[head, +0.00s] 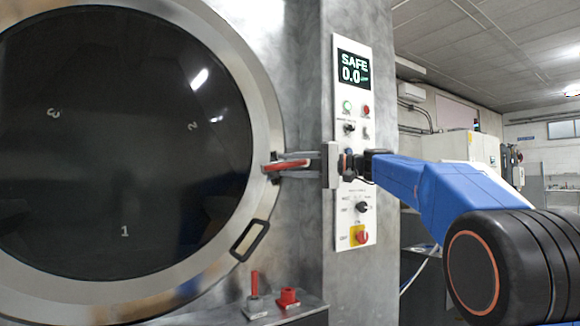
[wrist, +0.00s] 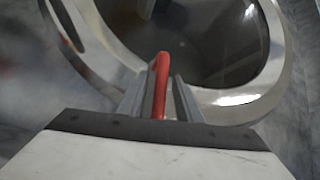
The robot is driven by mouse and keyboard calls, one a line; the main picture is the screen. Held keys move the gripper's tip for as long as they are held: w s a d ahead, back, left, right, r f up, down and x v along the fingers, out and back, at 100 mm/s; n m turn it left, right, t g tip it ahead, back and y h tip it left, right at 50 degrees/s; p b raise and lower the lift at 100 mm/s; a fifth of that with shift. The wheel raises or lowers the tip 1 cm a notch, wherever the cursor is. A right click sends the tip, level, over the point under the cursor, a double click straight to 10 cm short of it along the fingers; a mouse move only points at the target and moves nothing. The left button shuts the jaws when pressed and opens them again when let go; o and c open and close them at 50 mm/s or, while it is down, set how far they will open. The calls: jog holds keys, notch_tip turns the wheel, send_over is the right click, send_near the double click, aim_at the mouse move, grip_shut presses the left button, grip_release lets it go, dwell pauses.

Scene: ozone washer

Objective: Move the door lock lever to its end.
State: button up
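The door lock lever (head: 272,167) is a red bar at the right rim of the round door (head: 110,150). My gripper (head: 290,165) reaches it from the right, with one finger above and one below. In the wrist view the red lever (wrist: 160,80) stands between my two fingers (wrist: 162,98) and its rounded tip extends past them. The lever is close to the left finger, with a narrow dark strip on the right. Whether both fingers press on it cannot be told. The lever's base is hidden.
A control panel (head: 354,215) with a display reading SAFE 0.0 stands behind my gripper. A black door handle (head: 238,252) sits lower on the rim. Below it a ledge (head: 305,308) holds an upright red lever (head: 254,283) and a red knob (head: 288,297).

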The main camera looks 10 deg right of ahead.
jog(key=shift+c, duration=0.3)
grip_shut()
jog(key=shift+f, duration=0.15)
jog(key=w+d+f+n+h, duration=0.2)
jog(key=d+f+n+h, duration=0.5)
jog(key=h, duration=0.4)
jog(key=shift+w+d+f+n, duration=0.15)
jog(key=shift+w+d+n, duration=0.25)
jog(key=shift+d+n, duration=0.4)
jog(key=shift+d+h, duration=0.1)
jog(key=shift+h, duration=0.2)
